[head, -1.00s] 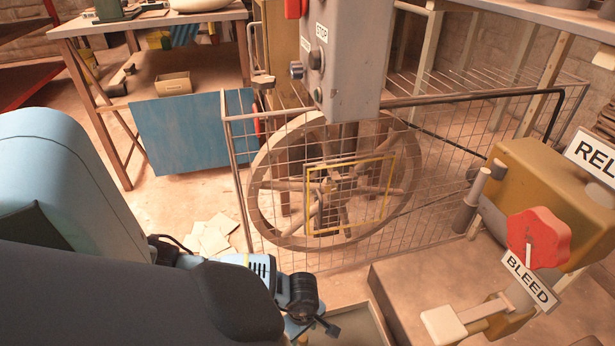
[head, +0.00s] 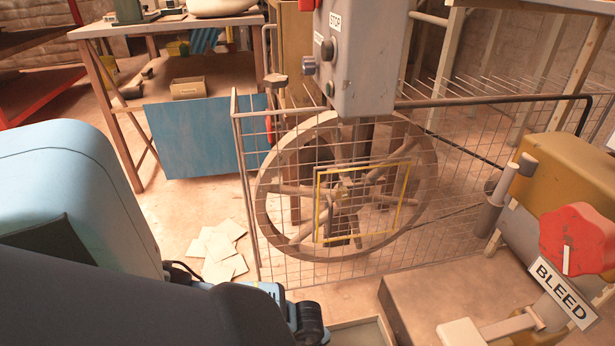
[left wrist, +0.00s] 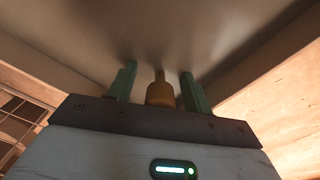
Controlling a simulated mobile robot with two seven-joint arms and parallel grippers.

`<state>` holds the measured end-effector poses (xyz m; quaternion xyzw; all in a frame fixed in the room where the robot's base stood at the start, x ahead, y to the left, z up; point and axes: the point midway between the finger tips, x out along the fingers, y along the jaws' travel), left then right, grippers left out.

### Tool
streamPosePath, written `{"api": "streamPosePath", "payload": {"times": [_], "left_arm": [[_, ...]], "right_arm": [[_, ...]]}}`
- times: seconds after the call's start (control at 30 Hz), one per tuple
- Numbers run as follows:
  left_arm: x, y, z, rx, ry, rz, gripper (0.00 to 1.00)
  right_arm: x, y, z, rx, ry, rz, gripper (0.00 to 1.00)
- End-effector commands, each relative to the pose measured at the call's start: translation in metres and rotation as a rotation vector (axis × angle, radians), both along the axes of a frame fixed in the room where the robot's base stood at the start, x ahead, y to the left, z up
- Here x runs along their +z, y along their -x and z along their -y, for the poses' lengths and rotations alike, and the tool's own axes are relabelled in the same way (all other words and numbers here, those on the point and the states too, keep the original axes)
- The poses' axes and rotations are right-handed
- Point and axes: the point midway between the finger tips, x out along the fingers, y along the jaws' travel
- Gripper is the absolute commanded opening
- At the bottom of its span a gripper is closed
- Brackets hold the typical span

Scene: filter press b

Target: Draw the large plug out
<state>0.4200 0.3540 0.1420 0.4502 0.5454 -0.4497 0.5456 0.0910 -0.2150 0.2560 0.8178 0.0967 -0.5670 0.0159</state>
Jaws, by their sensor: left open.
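In the left wrist view, an ochre, stepped round piece (left wrist: 160,92) with a thin neck stands between the two green fingers of my left gripper (left wrist: 158,78). It may be the large plug, but I cannot tell for sure. The fingers are apart, with a gap on each side of the piece. Piece and fingers point toward a smooth grey-brown surface (left wrist: 215,35); contact with it is unclear. My right gripper is in neither view.
A wire-mesh guard (head: 300,285) encloses a large spoked wheel (head: 425,200). A grey STOP control box (head: 375,60) hangs above it. A red BLEED knob (head: 580,235) and a low block (head: 430,285) stand at right. Papers (head: 218,245) lie on the floor.

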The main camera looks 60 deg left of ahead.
Motion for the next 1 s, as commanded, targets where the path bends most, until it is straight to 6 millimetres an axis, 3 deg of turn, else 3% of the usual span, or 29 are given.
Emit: {"api": "streamPosePath", "payload": {"times": [0.07,0.43,1.0], "left_arm": [[0.000,0.000,0.000,0.000,0.000,0.000,0.48],[0.000,0.000,0.000,0.000,0.000,-0.001,0.00],[0.015,0.000,0.000,0.000,0.001,0.000,0.00]], "right_arm": [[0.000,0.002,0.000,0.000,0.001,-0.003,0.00],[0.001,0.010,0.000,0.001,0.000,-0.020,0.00],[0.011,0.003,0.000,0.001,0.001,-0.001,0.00]]}}
